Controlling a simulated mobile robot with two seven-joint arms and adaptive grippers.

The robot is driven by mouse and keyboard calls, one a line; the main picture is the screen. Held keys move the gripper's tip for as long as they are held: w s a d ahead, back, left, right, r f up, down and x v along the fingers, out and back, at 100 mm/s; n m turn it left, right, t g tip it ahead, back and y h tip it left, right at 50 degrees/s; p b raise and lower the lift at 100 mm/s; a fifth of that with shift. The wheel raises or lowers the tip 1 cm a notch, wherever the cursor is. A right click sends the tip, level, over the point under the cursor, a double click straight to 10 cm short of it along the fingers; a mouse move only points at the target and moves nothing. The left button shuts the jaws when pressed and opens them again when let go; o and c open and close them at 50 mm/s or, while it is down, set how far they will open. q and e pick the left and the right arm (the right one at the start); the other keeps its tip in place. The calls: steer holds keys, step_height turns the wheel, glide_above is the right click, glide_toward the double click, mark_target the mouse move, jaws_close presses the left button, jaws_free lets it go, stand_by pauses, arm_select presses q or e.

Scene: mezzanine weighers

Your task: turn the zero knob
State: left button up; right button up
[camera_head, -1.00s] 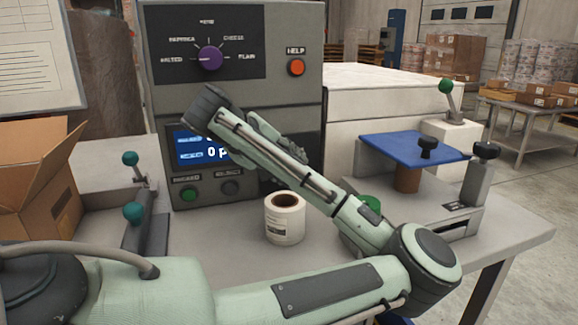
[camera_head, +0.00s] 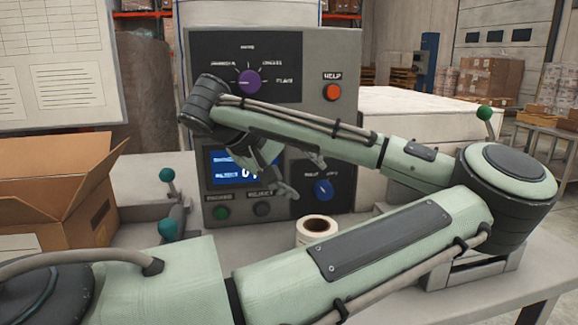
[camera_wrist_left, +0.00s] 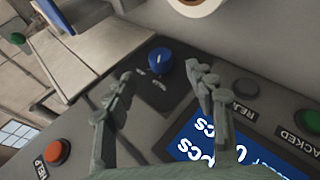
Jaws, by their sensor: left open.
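A blue knob (camera_head: 323,190) sits on a black plate at the lower right of the grey panel. Two small labels by it are hard to read, so I cannot confirm it is the zero knob. It also shows in the left wrist view (camera_wrist_left: 160,61), with a white mark on its face. My left gripper (camera_head: 304,178) is open and empty in front of the panel, just up and left of the knob in the head view. In the left wrist view my fingers (camera_wrist_left: 160,77) stand either side of the line to the knob, with the knob beyond the tips. My right gripper is not in view.
The panel holds a purple selector knob (camera_head: 249,82), an orange HELP button (camera_head: 331,92), a blue display (camera_head: 222,172), a green button (camera_head: 221,213) and a dark REJECT button (camera_head: 261,209). A paper roll (camera_head: 317,226) stands below the blue knob. An open cardboard box (camera_head: 60,190) is at left.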

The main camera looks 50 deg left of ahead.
arm_select(q)
steer(key=shift+v, duration=2.15)
steer(key=shift+f, duration=0.1)
